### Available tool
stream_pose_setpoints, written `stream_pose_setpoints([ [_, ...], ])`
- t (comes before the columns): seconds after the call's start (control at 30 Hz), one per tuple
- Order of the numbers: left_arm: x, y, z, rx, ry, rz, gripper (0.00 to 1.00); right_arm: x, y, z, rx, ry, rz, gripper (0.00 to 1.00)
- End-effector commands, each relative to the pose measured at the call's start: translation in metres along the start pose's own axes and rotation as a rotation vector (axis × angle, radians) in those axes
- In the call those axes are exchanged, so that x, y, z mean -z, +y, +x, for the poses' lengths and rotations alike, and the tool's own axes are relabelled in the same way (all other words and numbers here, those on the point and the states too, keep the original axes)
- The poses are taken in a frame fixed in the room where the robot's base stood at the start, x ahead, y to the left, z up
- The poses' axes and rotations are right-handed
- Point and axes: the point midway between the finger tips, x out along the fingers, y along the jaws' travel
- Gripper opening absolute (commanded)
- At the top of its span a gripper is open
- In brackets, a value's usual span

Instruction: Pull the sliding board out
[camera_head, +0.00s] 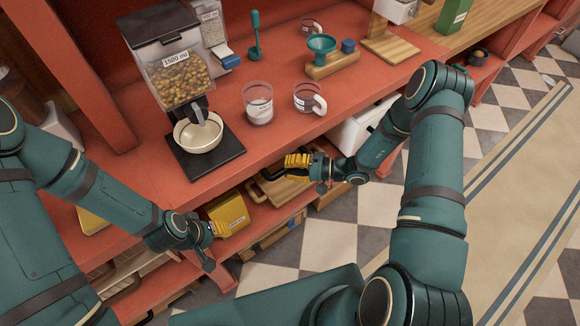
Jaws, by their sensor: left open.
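A wooden board (272,191) with a dark edge shows in the opening under the red counter, below the front edge; I take it to be the sliding board. My right gripper (298,167), with yellow finger pads, is at the board's upper right end. I cannot tell whether it touches the board or whether its fingers are closed.
On the counter (215,185) stand a dispenser (178,78) over a bowl (198,135), a glass jar (258,103), a mug (308,98) and a teal funnel on a wooden stand (330,65). A white box (352,130) is below right. Checkered floor (335,235) is open in front.

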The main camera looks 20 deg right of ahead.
Motion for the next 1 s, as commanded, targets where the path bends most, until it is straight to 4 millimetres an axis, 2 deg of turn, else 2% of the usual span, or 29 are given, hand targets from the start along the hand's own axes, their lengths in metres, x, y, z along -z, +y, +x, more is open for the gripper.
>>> stream_pose_setpoints([
  [0.27,0.000,0.000,0.000,0.000,0.000,0.000,0.47,-0.001,0.000,0.000,0.000,0.001,0.001,0.00],
  [0.47,0.000,0.000,0.001,0.000,0.000,0.000,0.47,-0.014,0.004,-0.013,0.000,0.001,0.004,0.00],
  [0.67,0.000,-0.001,0.002,0.000,0.000,0.000,0.47,-0.048,0.014,-0.048,0.000,0.003,0.008,0.00],
  [1.0,-0.004,-0.004,0.011,0.000,-0.007,0.002,0.47,-0.127,0.037,-0.126,0.000,0.003,0.008,0.00],
])
